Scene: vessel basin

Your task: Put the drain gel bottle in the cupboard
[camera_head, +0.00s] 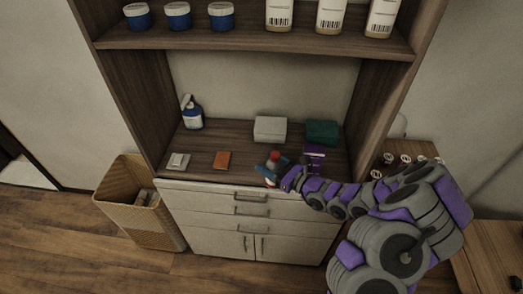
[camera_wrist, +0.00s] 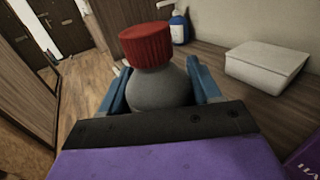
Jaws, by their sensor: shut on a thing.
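My gripper (camera_head: 272,169) is shut on a grey bottle with a red cap (camera_wrist: 146,45), likely the drain gel bottle; no label is readable. In the wrist view the blue fingers of my gripper (camera_wrist: 160,86) sit on both sides of the grey body, and the cap stands above them. In the head view the red cap (camera_head: 274,155) shows at the counter's front edge, with the lower bottle mostly hidden. The cupboard (camera_head: 231,245) is below the drawers, and its two doors are shut.
A wicker basket (camera_head: 143,218) stands left of the cabinet. Floor in front is clear.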

